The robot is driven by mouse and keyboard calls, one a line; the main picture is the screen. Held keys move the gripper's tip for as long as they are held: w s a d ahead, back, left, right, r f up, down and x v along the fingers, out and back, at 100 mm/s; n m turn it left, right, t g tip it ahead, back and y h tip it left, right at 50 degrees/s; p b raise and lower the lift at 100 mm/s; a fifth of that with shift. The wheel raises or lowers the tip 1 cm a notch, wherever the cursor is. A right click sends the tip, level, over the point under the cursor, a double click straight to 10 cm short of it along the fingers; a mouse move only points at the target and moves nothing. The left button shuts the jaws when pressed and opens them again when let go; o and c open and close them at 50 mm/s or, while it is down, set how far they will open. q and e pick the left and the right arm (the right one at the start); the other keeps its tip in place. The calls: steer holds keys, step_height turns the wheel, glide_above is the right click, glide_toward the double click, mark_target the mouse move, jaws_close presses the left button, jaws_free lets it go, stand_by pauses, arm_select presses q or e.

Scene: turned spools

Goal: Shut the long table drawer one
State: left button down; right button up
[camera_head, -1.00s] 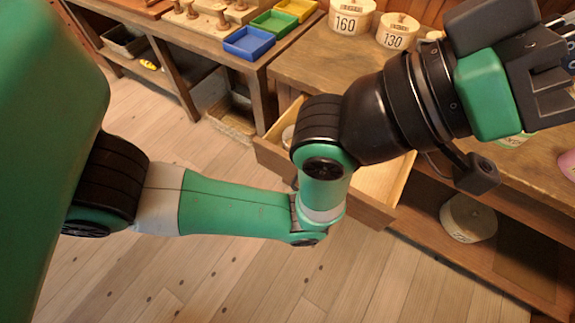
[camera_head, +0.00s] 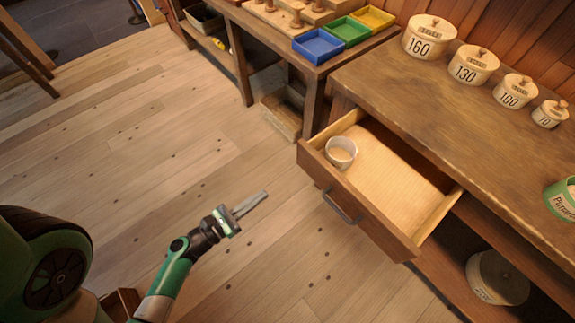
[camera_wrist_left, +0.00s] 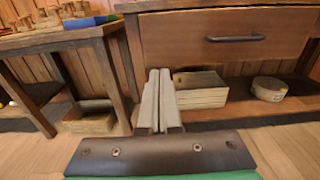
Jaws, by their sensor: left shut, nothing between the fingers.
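The long table drawer (camera_head: 362,213) is pulled out of the wooden table. Its front has a dark bar handle (camera_head: 340,206), and a small white cup (camera_head: 341,152) stands inside. My left gripper (camera_head: 264,194) is shut and empty, to the left of the drawer front and apart from it in the head view. In the left wrist view my closed fingers (camera_wrist_left: 160,72) point towards the table, with the drawer front (camera_wrist_left: 190,36) above and to the right of the tips. The handle (camera_wrist_left: 235,38) shows there too. My right gripper is not in view.
Lidded pots, among them one marked 160 (camera_head: 429,37), stand on the tabletop (camera_head: 420,90). A round pot (camera_head: 497,277) is on the lower shelf. A side bench holds blue (camera_head: 318,46), green and yellow trays. The floor before the drawer is clear.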

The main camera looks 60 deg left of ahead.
arm_select(q)
steer(key=b, duration=0.1)
glide_toward(304, 162)
steer(key=x, duration=0.7)
steer(key=shift+d+r, duration=0.1)
steer(key=shift+r, duration=0.05)
